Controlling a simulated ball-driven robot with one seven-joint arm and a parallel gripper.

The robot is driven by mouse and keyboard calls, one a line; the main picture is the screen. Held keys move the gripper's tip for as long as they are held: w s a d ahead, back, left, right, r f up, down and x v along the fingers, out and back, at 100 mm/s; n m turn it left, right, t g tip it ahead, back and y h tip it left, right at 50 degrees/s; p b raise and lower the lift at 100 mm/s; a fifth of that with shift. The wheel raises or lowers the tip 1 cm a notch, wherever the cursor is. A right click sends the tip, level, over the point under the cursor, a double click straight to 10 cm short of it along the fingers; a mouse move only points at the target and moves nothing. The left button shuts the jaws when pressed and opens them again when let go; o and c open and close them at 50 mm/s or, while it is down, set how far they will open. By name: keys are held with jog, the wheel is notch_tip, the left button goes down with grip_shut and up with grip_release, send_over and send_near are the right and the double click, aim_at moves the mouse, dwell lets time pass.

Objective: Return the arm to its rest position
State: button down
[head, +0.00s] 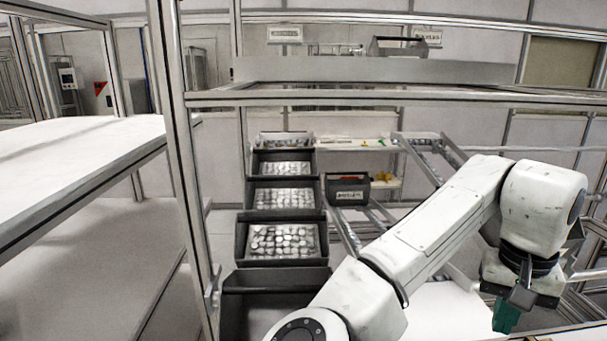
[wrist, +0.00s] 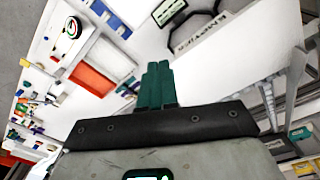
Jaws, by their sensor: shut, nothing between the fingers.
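My gripper (head: 507,315) hangs at the lower right of the head view, at the end of my white arm. Its green fingers point down and are partly cut off from clear sight by the wrist above them. In the wrist view my gripper (wrist: 158,72) shows its green fingers close together, with nothing between them. No helmet shell can be made out for certain in either view.
A column of dark bins (head: 241,240) with shiny parts stands left of my arm. A metal frame post (head: 180,160) rises beside it. A white table (head: 70,160) is at the left. The wrist view shows an orange-red panel (wrist: 92,78) on a white surface.

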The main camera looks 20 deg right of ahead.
jog(key=s+d+f+n+t+h, duration=0.2)
jog(key=d+f+n+h, duration=0.1)
jog(key=d+f+h, duration=0.45)
jog(key=s+a+f+n+y+b, duration=0.1)
jog(key=s+a+f+n+y, duration=0.1)
jog(key=s+a+f, duration=0.3)
jog(key=s+a+f+n+y+b, duration=0.1)
jog(key=s+a+f+y, duration=0.2)
jog(key=a+f, duration=0.6)
jog(key=s+a+f+n+g+y+b, duration=0.1)
jog(key=s+a+f+n+y+b, duration=0.1)
jog(key=s+a+f, duration=0.5)
jog(key=shift+s+a+f+n+y, duration=0.15)
jog(key=shift+s+f+y, duration=0.1)
jog(key=shift+f, duration=1.35)
jog(key=shift+s+f+n+y, duration=0.15)
jog(key=shift+s+f+y, duration=0.05)
jog(key=shift+f, duration=1.4)
jog(key=shift+f+b, duration=0.75)
jog(key=shift+b, duration=0.05)
